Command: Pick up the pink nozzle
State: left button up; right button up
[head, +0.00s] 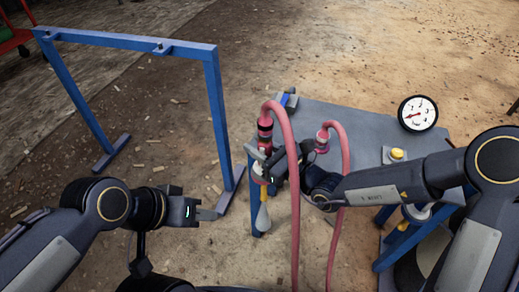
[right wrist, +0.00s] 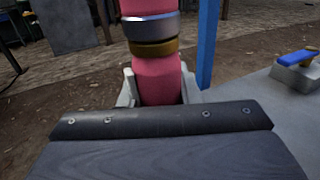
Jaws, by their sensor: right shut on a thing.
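The pink nozzle (head: 265,130) stands roughly upright, with dark and metal bands and a pink hose looping over from its top. My right gripper (head: 267,168) is closed around its lower part. In the right wrist view the pink nozzle (right wrist: 152,72) has a silver band and a brass band, and sits between the pale fingers of my right gripper (right wrist: 160,92). Its lower end is hidden by the gripper body. My left gripper (head: 207,213) is apart from the nozzle, low and to its left; its finger gap is not clear.
A second pink hose with a pink fitting (head: 322,140) stands beside the first on the grey table (head: 365,125). A round gauge (head: 418,114) and a yellow button (head: 397,154) are at the right. A blue frame (head: 135,43) stands at the left. Bare ground lies between.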

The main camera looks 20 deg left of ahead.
notch_tip(320, 180, up, 36)
jog(key=p, duration=1.9)
jog(key=shift+r, duration=0.2)
jog(key=shift+f, duration=0.1)
